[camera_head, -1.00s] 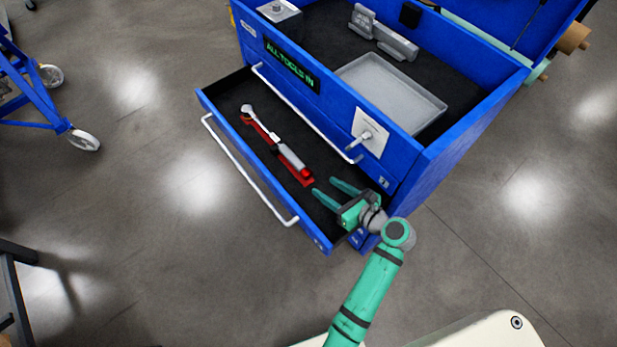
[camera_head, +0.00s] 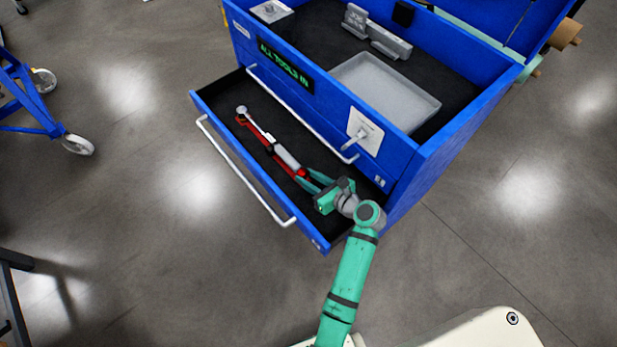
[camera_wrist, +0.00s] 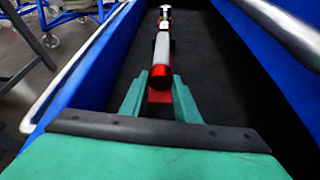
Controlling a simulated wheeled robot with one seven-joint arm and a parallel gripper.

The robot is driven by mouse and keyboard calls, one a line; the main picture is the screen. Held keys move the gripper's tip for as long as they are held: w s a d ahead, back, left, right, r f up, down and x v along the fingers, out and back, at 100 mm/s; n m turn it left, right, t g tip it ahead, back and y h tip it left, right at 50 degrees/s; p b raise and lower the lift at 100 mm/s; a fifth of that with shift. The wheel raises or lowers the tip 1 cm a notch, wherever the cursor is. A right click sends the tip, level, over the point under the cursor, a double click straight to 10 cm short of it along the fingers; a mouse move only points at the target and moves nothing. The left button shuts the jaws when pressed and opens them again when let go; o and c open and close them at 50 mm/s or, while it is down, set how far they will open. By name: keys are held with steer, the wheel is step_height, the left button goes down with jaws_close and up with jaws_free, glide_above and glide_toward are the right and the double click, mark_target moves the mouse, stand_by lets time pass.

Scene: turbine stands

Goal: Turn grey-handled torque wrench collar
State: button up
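The torque wrench (camera_head: 287,157) lies in the open drawer, with a round silver head at the far left, a grey handle and a red end. It rests on a red holder (camera_head: 252,126). In the wrist view the wrench (camera_wrist: 162,50) points straight away from me, its red end nearest. My gripper (camera_head: 307,180) is at the handle end, low in the drawer. In the wrist view its green fingers (camera_wrist: 160,95) are apart, one on each side of the red end. I cannot tell whether they touch it. The collar is not clearly distinguishable.
The blue drawer (camera_head: 235,155) has a white bar handle along its front, and its walls flank my gripper. The blue cabinet (camera_head: 420,165) rises behind, with a grey tray (camera_head: 385,90) on top. A blue wheeled cart (camera_head: 35,105) stands at the left.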

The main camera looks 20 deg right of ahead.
steer(key=c, duration=0.4)
stand_by(0.9)
steer(key=o, duration=1.1)
steer(key=shift+c, duration=0.2)
steer(key=shift+s+d, duration=0.1)
steer(key=v, duration=1)
steer(key=shift+s+r, duration=0.2)
steer(key=shift+s, duration=0.1)
